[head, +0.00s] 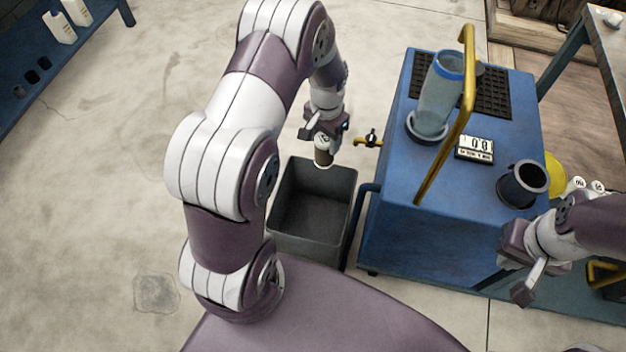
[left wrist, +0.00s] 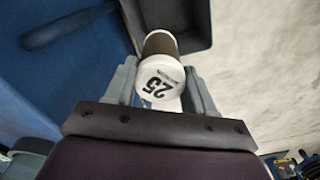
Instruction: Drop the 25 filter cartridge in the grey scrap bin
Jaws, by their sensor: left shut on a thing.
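My left gripper (head: 325,132) is shut on the filter cartridge (head: 323,152), a small cylinder with a white cap and a brown body. In the left wrist view the cartridge (left wrist: 160,80) sits between the two fingers of the left gripper (left wrist: 162,88), and its white cap reads 25. The grey scrap bin (head: 306,235) stands on the floor, open at the top and empty as far as I see. The cartridge hangs above the bin's far rim area in the head view. My right gripper (head: 522,275) is at the right, beside the blue cabinet; its fingers are partly hidden.
A blue cabinet (head: 395,215) stands right of the bin, carrying a clear cylinder with a blue rim (head: 440,95), a yellow bar (head: 447,130), a counter display (head: 474,148) and a dark cup (head: 522,184). A yellow-handled tap (head: 368,141) sticks out towards the bin.

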